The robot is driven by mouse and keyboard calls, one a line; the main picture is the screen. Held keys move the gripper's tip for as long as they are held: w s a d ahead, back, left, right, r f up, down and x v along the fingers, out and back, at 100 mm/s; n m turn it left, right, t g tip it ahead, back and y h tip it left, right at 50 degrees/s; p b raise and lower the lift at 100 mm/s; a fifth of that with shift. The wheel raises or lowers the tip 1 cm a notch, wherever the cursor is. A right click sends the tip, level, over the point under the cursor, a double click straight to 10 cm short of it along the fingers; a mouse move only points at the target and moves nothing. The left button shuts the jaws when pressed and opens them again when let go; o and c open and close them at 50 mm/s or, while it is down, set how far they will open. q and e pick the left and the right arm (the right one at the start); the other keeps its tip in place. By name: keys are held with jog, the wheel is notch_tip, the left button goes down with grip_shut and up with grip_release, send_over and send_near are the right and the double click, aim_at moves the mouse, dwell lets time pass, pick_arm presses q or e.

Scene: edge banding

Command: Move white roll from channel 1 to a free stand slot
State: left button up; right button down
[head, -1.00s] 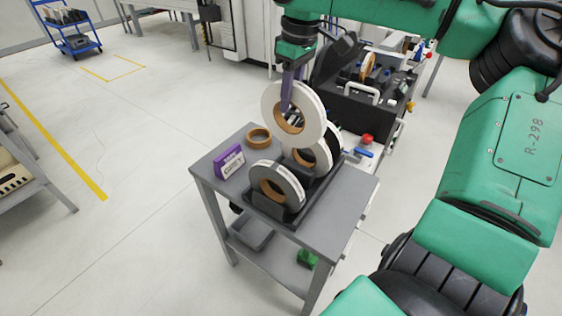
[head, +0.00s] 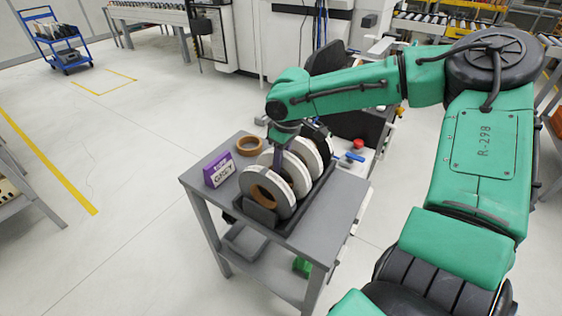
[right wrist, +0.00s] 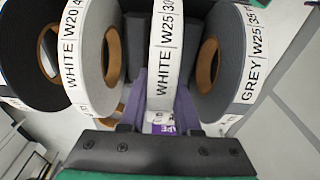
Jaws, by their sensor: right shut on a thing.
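My right gripper (head: 279,157) reaches down into the black roll stand (head: 262,212) on the small grey table. It is shut on a white roll (head: 296,172), labelled WHITE W25 in the right wrist view (right wrist: 166,45), with purple fingers either side of it. The held roll is upright in the stand row, between a grey roll labelled GREY W25 (right wrist: 240,60) and another white roll labelled WHITE W20 (right wrist: 92,50). Whether it rests on the slot bottom is hidden. My left gripper is not in view.
A black roll (right wrist: 25,60) stands at the row's far end. The machine with a red knob (head: 358,144) is close behind. The table's front right is clear.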

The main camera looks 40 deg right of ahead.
jog(key=c, duration=0.6)
grip_release()
jog(key=r, duration=0.4)
jog(key=s+r, duration=0.1)
jog(key=r, duration=0.3)
jog(key=r+p, duration=0.1)
jog(key=r, duration=0.3)
jog(key=shift+s+d+r, duration=0.1)
jog(key=shift+s+d, duration=0.1)
jog(key=shift+s, duration=0.05)
